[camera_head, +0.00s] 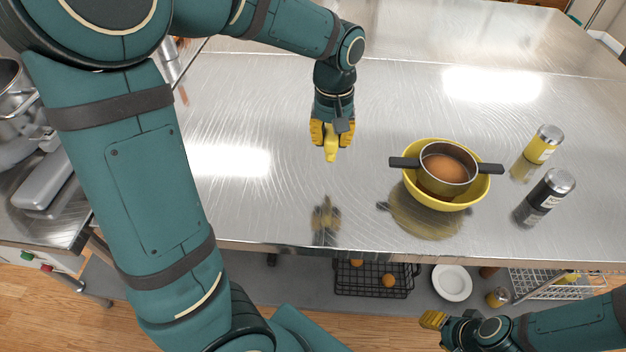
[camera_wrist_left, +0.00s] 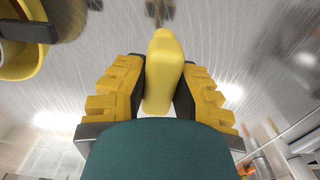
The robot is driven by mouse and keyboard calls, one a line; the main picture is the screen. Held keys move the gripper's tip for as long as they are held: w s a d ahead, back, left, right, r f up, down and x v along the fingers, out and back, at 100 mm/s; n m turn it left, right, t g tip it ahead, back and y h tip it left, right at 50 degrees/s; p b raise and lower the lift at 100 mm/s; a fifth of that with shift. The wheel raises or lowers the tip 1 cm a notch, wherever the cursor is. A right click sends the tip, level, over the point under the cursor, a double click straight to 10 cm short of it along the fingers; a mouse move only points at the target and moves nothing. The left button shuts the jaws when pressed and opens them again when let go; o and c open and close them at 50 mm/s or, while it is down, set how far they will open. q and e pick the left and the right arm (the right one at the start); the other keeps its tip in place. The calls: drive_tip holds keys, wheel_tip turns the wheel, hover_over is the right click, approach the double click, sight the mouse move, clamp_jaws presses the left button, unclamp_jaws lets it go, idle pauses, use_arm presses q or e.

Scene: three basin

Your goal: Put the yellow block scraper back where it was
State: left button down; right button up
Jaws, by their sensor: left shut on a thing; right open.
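The yellow block scraper (camera_head: 331,152) is held in my left gripper (camera_head: 331,138), above the steel table. In the left wrist view the scraper (camera_wrist_left: 163,75) is a smooth yellow piece between the two yellow-padded fingers of my left gripper (camera_wrist_left: 160,85); its lower part is hidden by the gripper body. A reflection of the gripper shows on the table below it. My right gripper (camera_head: 434,320) is low at the bottom right, beyond the table's front edge, and empty.
A yellow bowl (camera_head: 478,192) stands right of my left gripper, with a dark-handled pot (camera_head: 446,182) holding a brown round thing. A yellow shaker (camera_head: 543,144) and a black shaker (camera_head: 550,188) stand further right. The table (camera_head: 260,110) is clear around the gripper.

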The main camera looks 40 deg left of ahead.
sight(332, 152)
use_arm(q)
wheel_tip(332, 152, down, 5)
drive_tip(key=shift+w+r+b, duration=0.1)
drive_tip(key=shift+r+b, duration=0.05)
drive_tip(key=shift+b, duration=0.4)
drive_tip(key=shift+f+b, duration=0.7)
drive_tip(key=shift+f, duration=1.65)
drive_tip(key=shift+f, duration=0.15)
drive_tip(key=c, duration=0.9)
unclamp_jaws()
wheel_tip(332, 152, up, 12)
drive_tip(key=p, duration=0.3)
